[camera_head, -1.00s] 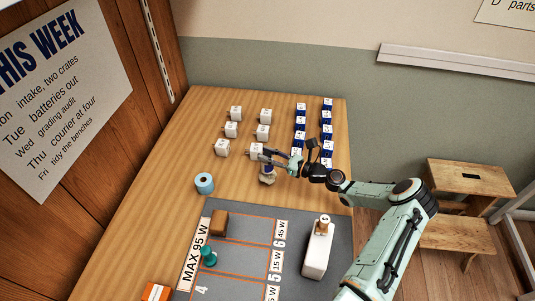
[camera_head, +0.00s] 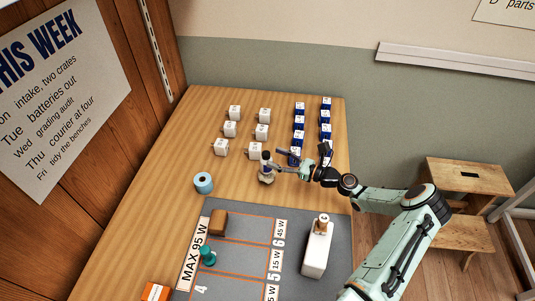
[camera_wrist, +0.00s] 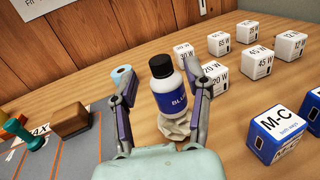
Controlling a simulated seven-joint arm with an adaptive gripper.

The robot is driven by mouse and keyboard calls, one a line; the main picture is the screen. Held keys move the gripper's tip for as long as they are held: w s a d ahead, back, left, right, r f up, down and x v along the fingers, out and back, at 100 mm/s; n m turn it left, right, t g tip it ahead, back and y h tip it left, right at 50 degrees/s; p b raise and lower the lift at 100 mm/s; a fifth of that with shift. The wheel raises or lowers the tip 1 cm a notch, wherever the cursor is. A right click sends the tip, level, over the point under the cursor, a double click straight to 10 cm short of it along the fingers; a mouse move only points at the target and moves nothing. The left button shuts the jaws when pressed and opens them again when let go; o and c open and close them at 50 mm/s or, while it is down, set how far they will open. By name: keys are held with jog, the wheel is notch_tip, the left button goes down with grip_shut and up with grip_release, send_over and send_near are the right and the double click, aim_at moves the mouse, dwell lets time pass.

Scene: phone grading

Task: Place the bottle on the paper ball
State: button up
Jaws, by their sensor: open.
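The bottle (camera_head: 266,163), white with a blue label and black cap, stands roughly upright on top of the crumpled pale paper ball (camera_head: 266,179). In the wrist view the bottle (camera_wrist: 170,94) shows between and beyond my fingers, with the paper ball (camera_wrist: 174,129) under its base. My gripper (camera_head: 283,161) is open, just to the right of the bottle in the head view. In the wrist view my gripper (camera_wrist: 160,76) has its fingers spread to either side of the bottle. I cannot tell whether the right finger touches it.
White cubes (camera_head: 229,129) and blue-and-white boxes (camera_head: 297,137) stand in rows behind. A blue paper roll (camera_head: 204,183) is to the left. A grey marked mat (camera_head: 245,240) in front holds a brown block (camera_head: 218,222), a teal stamp (camera_head: 207,256) and a white dispenser (camera_head: 317,248).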

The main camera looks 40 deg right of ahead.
jog(key=v, duration=0.8)
jog(key=a+r+n+g, duration=0.3)
jog(key=a+n+g, duration=0.4)
jog(key=a+n, duration=0.15)
jog(key=a+r+n+g, duration=0.2)
jog(key=a+n+g, duration=0.45)
jog(key=a, duration=0.35)
jog(key=s+a+r+n+g+h, duration=0.1)
jog(key=s+a+r+n+h, duration=0.2)
jog(key=s+a+r+n, duration=0.2)
jog(key=s+a+r+n+g+h, duration=0.1)
jog(key=s+a+r+n+h, duration=0.3)
jog(key=s+n, duration=0.7)
jog(key=s+a+r, duration=0.1)
jog(key=s+a, duration=0.1)
jog(key=s, duration=0.1)
jog(key=shift+a+n+g, duration=0.25)
jog(key=shift+n+g, duration=0.1)
jog(key=shift+n, duration=0.05)
jog(key=shift+r, duration=0.1)
